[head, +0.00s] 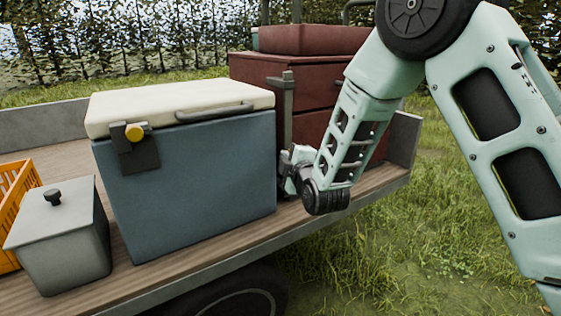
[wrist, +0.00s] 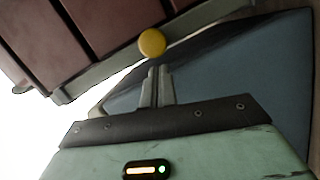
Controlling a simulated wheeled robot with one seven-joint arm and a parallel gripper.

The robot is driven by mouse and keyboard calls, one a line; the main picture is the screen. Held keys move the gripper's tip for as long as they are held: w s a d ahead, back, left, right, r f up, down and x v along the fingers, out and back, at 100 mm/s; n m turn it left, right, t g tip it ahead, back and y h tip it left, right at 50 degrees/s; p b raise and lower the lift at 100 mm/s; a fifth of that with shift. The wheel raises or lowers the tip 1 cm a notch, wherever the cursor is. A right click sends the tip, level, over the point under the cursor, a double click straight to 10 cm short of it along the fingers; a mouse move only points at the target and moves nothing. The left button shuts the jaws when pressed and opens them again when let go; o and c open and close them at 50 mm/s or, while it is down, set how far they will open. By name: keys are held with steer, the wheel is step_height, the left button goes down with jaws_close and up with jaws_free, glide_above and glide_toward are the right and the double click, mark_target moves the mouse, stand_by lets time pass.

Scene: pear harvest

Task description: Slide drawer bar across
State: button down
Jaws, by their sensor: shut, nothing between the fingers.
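The drawer bar (head: 287,110) is a grey upright strip in front of the dark red drawer chest (head: 312,92) in the head view. In the wrist view the bar (wrist: 105,72) runs diagonally along the red drawer fronts (wrist: 95,30). A round yellow knob (wrist: 152,42) shows against the bar there, just beyond my fingertips. My gripper (wrist: 157,72) is shut and empty, its fingers pointing toward the knob. I cannot tell whether they touch it. In the head view my gripper (head: 288,172) is low beside the bar, partly hidden by the cooler and my wrist.
A grey lidded box (head: 65,245) and orange crate (head: 15,190) are farther left. The wooden trailer bed (head: 190,250) has a raised metal edge; grass lies beyond.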

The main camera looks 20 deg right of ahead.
steer(key=shift+w+d, duration=0.1)
steer(key=shift+d, duration=0.15)
steer(key=shift+w+d, duration=0.3)
steer(key=shift+d, duration=0.55)
steer(key=shift+w+d, duration=0.25)
steer(key=shift+d, duration=0.6)
